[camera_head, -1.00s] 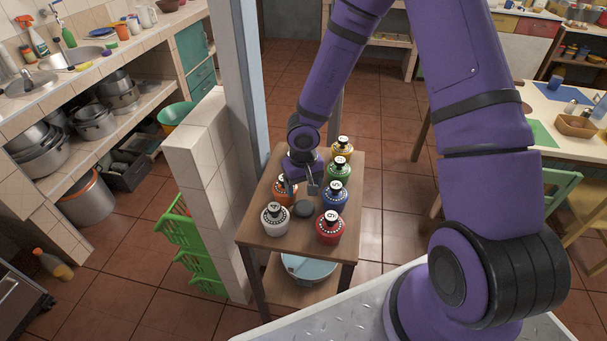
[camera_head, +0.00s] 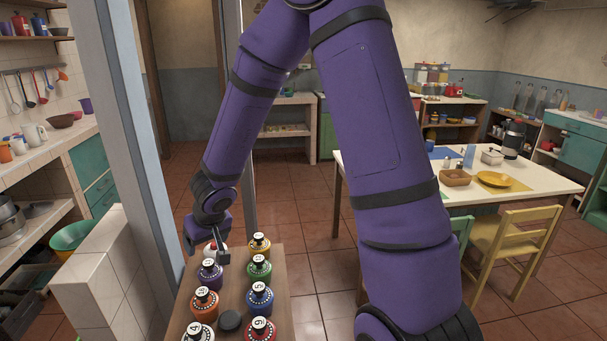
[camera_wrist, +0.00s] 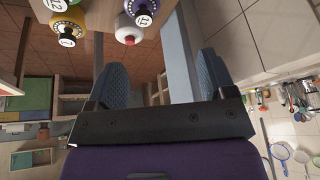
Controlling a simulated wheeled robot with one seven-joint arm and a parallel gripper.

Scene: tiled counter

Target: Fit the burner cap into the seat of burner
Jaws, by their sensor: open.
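My gripper (camera_head: 221,250) is over the far left end of a small wooden table, by a small white-and-red piece (camera_head: 210,248) that the fingers partly hide. In the wrist view the two fingers (camera_wrist: 160,78) are wide apart with nothing between them; the white-and-red piece (camera_wrist: 129,30) lies beyond them, near the top edge. A dark round disc (camera_head: 230,320) lies flat on the near part of the table, between the canisters; it may be the burner cap or part of a burner, I cannot tell which. No burner seat is clearly recognisable.
Numbered canisters crowd the table: yellow (camera_head: 259,246), green (camera_head: 259,267), blue (camera_head: 260,297), red (camera_head: 261,331), purple (camera_head: 209,272), orange (camera_head: 204,302) and white (camera_head: 199,333). A tiled half wall (camera_head: 98,280) and post stand left.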

